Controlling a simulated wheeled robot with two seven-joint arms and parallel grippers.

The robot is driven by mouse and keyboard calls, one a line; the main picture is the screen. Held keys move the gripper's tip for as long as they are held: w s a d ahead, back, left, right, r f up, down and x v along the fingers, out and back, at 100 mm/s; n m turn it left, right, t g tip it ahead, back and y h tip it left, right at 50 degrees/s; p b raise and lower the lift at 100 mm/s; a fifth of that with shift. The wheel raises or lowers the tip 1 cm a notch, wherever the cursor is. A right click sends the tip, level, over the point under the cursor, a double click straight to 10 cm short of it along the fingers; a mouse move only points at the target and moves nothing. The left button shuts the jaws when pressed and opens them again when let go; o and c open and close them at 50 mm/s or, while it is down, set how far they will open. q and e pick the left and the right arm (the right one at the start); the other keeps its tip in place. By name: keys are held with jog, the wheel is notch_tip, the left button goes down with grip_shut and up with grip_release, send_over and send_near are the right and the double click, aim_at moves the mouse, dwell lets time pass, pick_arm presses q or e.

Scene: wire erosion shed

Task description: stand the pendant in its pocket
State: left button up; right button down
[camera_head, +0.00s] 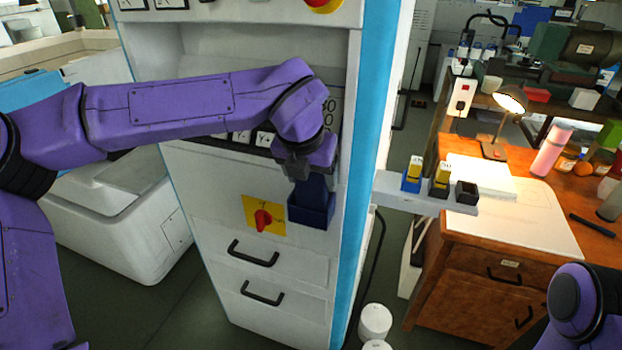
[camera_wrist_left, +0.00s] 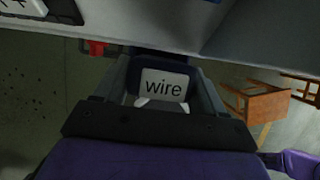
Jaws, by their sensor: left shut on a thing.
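My left gripper (camera_head: 305,170) points down in front of the tall white machine cabinet and is shut on a dark blue piece, the pendant (camera_head: 313,187). In the left wrist view a white label reading "wire" (camera_wrist_left: 164,88) shows between the fingers (camera_wrist_left: 163,100). A dark blue open-topped pocket (camera_head: 310,215) is fixed to the cabinet front directly below the gripper. The pendant's lower part is hidden at the pocket's mouth; how deep it reaches, I cannot tell. The pendant looks about upright. My right gripper is out of view.
A red knob on a yellow plate (camera_head: 263,215) is just left of the pocket, above two drawer handles. A narrow shelf (camera_head: 390,187) with yellow-and-blue pieces and a black holder (camera_head: 466,192) juts out right of the cabinet. A wooden bench (camera_head: 480,240) stands further right.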

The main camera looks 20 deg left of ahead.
aim_at(309, 188)
pick_arm(q)
jog(key=shift+f, duration=0.95)
jog(key=shift+s+f+b, duration=0.3)
jog(key=shift+f+b, duration=0.05)
jog(key=shift+f, duration=0.35)
jog(key=o, duration=1.2)
jog(key=shift+f, duration=0.2)
jog(key=v, duration=0.9)
jog(key=w+v, duration=0.1)
jog(key=v, duration=0.3)
jog(key=shift+r, duration=0.4)
